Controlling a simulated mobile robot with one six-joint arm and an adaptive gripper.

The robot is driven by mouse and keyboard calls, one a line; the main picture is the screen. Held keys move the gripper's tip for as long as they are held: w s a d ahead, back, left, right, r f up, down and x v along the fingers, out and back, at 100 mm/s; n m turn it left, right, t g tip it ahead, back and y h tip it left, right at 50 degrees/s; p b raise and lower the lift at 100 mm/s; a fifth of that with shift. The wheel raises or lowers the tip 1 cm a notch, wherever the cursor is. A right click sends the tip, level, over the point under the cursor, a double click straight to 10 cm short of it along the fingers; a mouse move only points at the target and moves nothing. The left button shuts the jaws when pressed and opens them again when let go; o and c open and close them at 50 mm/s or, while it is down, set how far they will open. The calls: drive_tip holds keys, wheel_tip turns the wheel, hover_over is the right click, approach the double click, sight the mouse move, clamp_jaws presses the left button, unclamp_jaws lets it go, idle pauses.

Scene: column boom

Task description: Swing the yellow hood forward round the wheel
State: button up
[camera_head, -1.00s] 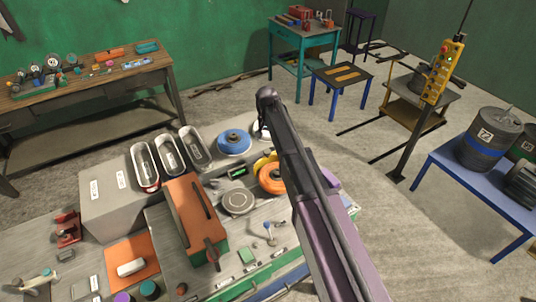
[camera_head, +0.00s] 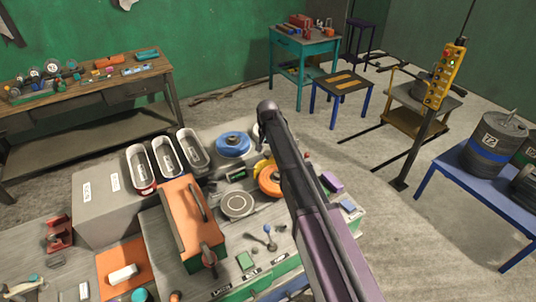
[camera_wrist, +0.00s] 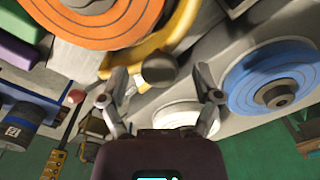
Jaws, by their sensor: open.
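The orange wheel (camera_head: 269,181) lies on the cluttered bench, partly behind my arm, and fills the upper left of the wrist view (camera_wrist: 75,30). The yellow hood (camera_head: 262,165) shows as a small curved strip beside the wheel's far side. In the wrist view the hood (camera_wrist: 150,48) curves round the wheel's edge, and a dark round knob (camera_wrist: 160,69) stands by it. My gripper (camera_wrist: 161,74) is open, with its fingers spread on either side of the knob in the picture. Whether they touch it I cannot tell.
A blue disc (camera_head: 233,144) lies close by, to the right in the wrist view (camera_wrist: 272,78). A white round piece (camera_wrist: 177,114) sits below the knob in that view. An orange block with a dark handle (camera_head: 190,220) and several trays crowd the bench. Bare floor lies right of it.

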clamp_jaws()
idle(0.3)
